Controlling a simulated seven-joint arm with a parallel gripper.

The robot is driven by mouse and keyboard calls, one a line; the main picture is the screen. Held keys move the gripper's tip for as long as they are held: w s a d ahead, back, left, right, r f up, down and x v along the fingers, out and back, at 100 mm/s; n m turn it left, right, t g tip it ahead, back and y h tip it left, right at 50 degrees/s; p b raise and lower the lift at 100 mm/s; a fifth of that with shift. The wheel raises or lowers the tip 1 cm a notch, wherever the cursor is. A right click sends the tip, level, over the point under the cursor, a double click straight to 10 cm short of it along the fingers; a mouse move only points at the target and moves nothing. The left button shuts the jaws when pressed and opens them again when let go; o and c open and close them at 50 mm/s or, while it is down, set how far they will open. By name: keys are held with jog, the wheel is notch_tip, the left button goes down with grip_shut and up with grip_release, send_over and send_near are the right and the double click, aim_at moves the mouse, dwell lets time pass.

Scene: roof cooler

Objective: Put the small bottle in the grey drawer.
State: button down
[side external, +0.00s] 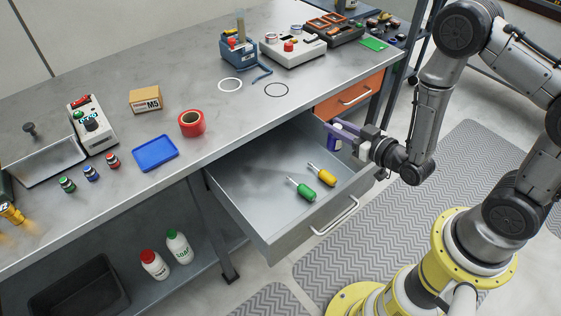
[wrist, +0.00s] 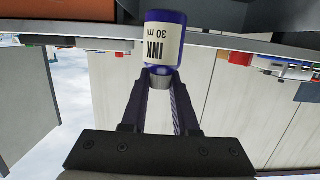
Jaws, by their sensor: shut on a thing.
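My gripper (side external: 343,130) is shut on a small ink bottle (side external: 334,144) with a blue-purple body and a white label. In the wrist view the bottle (wrist: 163,40) reads "INK 30 ml", and the fingers (wrist: 160,80) grip it at its grey cap end. That view is upside down, so the bottle hangs roughly upright below the cap. The grey drawer (side external: 262,222) is pulled open under the bench. In the side view the bottle appears near the drawer's back right corner; its exact height over the drawer is unclear.
A green screwdriver (side external: 302,189) and a yellow one (side external: 323,175) lie in the drawer's right part; its left part is bare. An orange drawer (side external: 350,96) is beside it.

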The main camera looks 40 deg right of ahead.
notch_tip(320, 180, up, 2)
jog(key=shift+w+a+r, duration=0.1)
jog(key=shift+a+r, duration=0.05)
jog(key=shift+r, duration=0.1)
jog(key=w+a+r+n+g+y, duration=0.1)
jog(key=a+n+g+y, duration=0.3)
jog(key=a+n+y, duration=0.4)
jog(key=w+a+r+n+g+y, duration=0.15)
jog(key=a+n+g+y, duration=0.3)
jog(key=a, duration=0.55)
jog(key=shift+s+a+f+n+g+y, duration=0.25)
jog(key=shift+s+f+n+g+y, duration=0.45)
jog(key=shift+f, duration=1.95)
jog(key=shift+s+a+f+n+g+y, duration=0.35)
jog(key=shift+f+n+g, duration=0.7)
jog(key=shift+f, duration=1.65)
jog(key=shift+s+a+f+n+g+y, duration=0.2)
jog(key=shift+s+f+n+g+y, duration=0.3)
jog(key=shift+f+g, duration=1.45)
jog(key=shift+f+t, duration=0.75)
jog(key=shift+f, duration=0.55)
jog(key=c, duration=0.7)
grip_release()
